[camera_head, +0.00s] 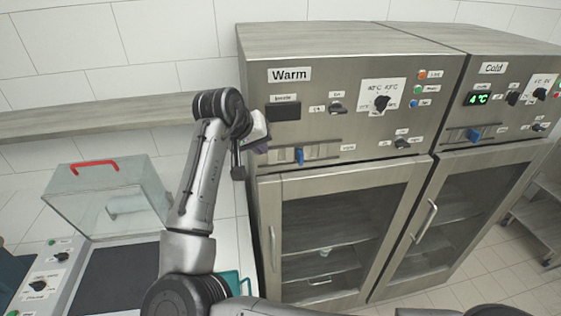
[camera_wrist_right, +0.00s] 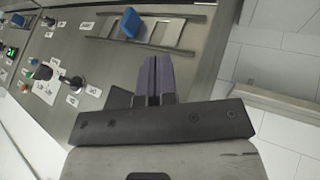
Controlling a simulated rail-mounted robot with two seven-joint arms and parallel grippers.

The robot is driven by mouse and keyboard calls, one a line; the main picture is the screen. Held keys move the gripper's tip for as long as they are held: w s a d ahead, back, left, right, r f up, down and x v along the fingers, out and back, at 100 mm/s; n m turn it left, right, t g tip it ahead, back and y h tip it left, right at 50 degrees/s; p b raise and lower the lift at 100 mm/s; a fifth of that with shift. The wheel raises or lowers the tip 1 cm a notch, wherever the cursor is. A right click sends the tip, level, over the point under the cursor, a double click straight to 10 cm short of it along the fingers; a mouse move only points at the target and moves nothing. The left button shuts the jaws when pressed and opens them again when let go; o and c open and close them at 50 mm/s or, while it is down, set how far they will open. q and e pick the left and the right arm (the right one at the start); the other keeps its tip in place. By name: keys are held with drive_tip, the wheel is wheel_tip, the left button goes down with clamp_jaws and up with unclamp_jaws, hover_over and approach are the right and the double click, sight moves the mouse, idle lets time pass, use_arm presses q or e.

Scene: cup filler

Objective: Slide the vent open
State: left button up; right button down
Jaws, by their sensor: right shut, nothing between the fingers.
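The vent (camera_head: 318,152) is a slotted slider in a rail on the front of the Warm cabinet. Light slats show right of the knob. In the right wrist view the vent (camera_wrist_right: 178,33) and blue knob (camera_wrist_right: 131,22) lie beyond the fingertips. My right gripper (camera_head: 263,147) is at the cabinet's left edge, left of the knob and apart from it. Its purple fingers (camera_wrist_right: 153,62) are shut together and empty. My left gripper is not in view.
The Warm cabinet (camera_head: 350,55) has a dial, switches and buttons above a glass door with a handle (camera_head: 272,248). The Cold cabinet (camera_head: 490,60) stands to its right. A shelf (camera_head: 90,117) and a clear box with a red handle (camera_head: 95,166) are at the left.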

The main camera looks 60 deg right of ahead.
sight(300, 157)
idle(0.3)
drive_tip(key=shift+d+f, duration=0.1)
drive_tip(key=p+x, duration=0.1)
drive_tip(key=x, duration=0.8)
drive_tip(key=shift+d+f+p, duration=0.15)
drive_tip(key=shift+p, duration=0.2)
drive_tip(key=shift+s+d+p, duration=0.45)
drive_tip(key=shift+s+d, duration=0.55)
drive_tip(key=shift+s, duration=0.05)
drive_tip(key=shift+s+d+f, duration=0.1)
drive_tip(key=shift+s+d, duration=0.3)
drive_tip(key=shift+s, duration=0.05)
